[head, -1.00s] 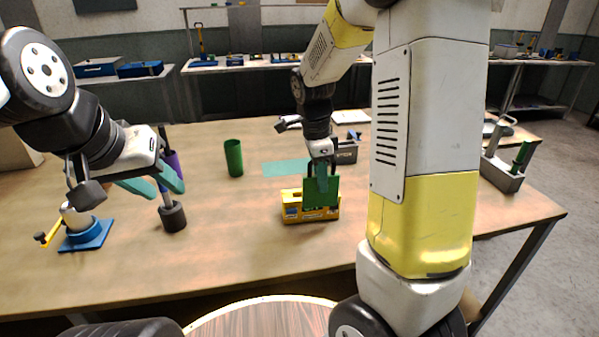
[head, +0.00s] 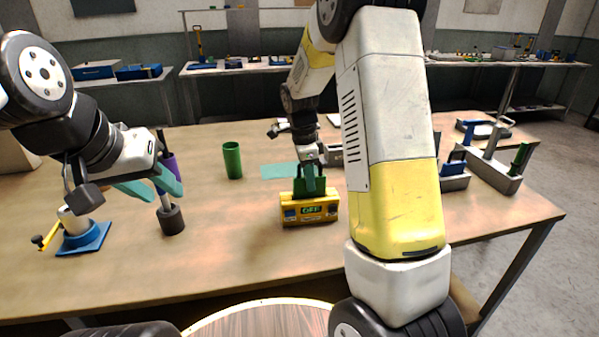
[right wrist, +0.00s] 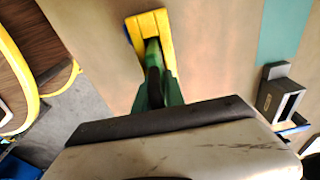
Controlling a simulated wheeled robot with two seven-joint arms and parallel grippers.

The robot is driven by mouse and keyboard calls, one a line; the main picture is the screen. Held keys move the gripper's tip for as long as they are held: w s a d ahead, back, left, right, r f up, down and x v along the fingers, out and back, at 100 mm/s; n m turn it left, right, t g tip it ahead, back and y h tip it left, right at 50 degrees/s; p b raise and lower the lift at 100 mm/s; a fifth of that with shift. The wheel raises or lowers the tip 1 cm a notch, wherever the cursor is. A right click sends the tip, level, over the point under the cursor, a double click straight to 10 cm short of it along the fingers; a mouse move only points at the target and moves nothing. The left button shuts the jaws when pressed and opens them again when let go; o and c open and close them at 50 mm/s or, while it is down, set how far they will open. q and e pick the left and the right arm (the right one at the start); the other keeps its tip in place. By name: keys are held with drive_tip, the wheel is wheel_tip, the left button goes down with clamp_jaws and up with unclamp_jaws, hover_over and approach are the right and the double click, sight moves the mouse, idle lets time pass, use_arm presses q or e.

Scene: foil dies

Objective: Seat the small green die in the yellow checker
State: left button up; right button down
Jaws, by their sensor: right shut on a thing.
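The yellow checker (head: 289,220) stands on the table in the head view, with a small lit display on its front. The green die (head: 299,188) is upright at the checker's top, its lower part hidden by the checker's front wall; I cannot tell whether it is fully down. My right gripper (head: 310,180) is shut on the die from above. In the right wrist view the checker (right wrist: 163,18) shows at the top, with green die and finger parts running to it. My left gripper (head: 152,188) is open and empty above the table at the left.
A green cup (head: 232,160) stands behind and left of the checker. A blue base (head: 85,238) with a white post and a dark round weight (head: 171,220) are below my left gripper. A teal mat (head: 278,171) lies behind the checker. Grey holders (head: 495,173) stand at the right.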

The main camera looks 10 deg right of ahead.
drive_tip(key=c, duration=1.4)
unclamp_jaws()
drive_tip(key=shift+f, duration=0.1)
drive_tip(key=r, duration=0.4)
drive_tip(key=a+r, duration=0.1)
drive_tip(key=r, duration=0.7)
drive_tip(key=shift+a, duration=0.2)
drive_tip(key=s+r+n+t+y, duration=0.1)
drive_tip(key=s+r+n+t, duration=0.2)
drive_tip(key=s+n, duration=0.6)
drive_tip(key=s+r+n+t+y, duration=0.2)
drive_tip(key=s+n, duration=0.7)
drive_tip(key=s, duration=0.6)
drive_tip(key=shift+s+a+r+n+t+y, duration=0.15)
drive_tip(key=shift+a+r+n+t+y, duration=0.2)
drive_tip(key=shift+r+t, duration=0.35)
